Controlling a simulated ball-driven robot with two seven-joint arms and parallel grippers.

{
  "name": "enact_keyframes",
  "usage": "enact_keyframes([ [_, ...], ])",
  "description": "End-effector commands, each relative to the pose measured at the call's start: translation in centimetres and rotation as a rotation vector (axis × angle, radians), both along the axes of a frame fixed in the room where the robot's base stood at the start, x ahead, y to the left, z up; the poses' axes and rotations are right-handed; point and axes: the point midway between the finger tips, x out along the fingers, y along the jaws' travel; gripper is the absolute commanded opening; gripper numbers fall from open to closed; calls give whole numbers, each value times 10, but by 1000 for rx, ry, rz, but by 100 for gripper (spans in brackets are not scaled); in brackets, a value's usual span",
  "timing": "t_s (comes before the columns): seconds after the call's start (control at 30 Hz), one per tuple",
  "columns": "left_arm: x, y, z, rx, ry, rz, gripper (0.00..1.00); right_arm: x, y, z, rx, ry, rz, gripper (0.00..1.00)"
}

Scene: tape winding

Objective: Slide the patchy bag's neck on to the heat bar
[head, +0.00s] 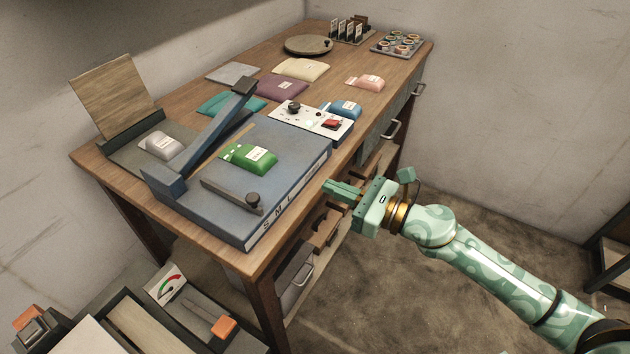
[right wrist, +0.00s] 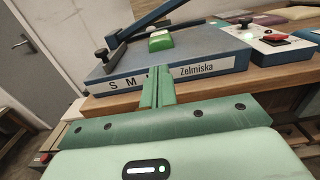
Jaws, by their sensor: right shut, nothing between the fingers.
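A green bag (head: 250,157) with a white label and a lighter band at one end lies on the blue sealer bed (head: 290,165); its neck end points left, near a thin brown strip (head: 225,147) that looks like the heat bar. The sealer's blue arm (head: 210,135) is raised at a slant. The bag also shows in the right wrist view (right wrist: 160,40), beyond the sealer's front edge. My right gripper (head: 328,190) is shut and empty, off the table's front edge and apart from the bag. My left gripper is not in view. I cannot tell for certain which bag is the patchy one.
A dark stop bar with a knob (head: 235,197) lies on the bed in front of the green bag. A control box (head: 310,121) stands beside the sealer. Grey (head: 160,145), blue (head: 345,109), pink (head: 367,82), purple (head: 281,88) and cream bags (head: 300,68) lie around the wooden table.

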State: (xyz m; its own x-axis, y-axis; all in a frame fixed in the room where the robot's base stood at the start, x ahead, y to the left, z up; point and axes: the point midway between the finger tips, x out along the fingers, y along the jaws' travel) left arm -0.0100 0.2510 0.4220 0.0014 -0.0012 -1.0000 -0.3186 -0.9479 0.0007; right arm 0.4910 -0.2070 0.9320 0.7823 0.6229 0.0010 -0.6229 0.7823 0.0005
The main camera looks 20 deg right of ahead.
Motion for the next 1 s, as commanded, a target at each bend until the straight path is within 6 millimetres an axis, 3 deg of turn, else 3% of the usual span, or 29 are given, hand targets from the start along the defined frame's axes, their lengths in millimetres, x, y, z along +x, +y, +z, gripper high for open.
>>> enact_keyframes([
  [0.17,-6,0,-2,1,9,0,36,-10,-8,0,-1,-1,0,0],
  [0.47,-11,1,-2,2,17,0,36,-11,-9,0,1,-1,0,0],
  [0.6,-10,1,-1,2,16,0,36,-7,-18,-18,74,82,-45,0],
  [0.67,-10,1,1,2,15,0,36,-5,-29,-40,161,177,-98,0],
  [0.77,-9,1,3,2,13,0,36,-6,-53,-98,383,402,-239,0],
  [0.83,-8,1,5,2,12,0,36,-18,-72,-151,574,582,-371,0],
  [0.97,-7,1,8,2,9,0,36,-61,-98,-248,925,876,-648,0],
  [1.0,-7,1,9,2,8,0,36,-80,-103,-277,1026,952,-738,0],
])
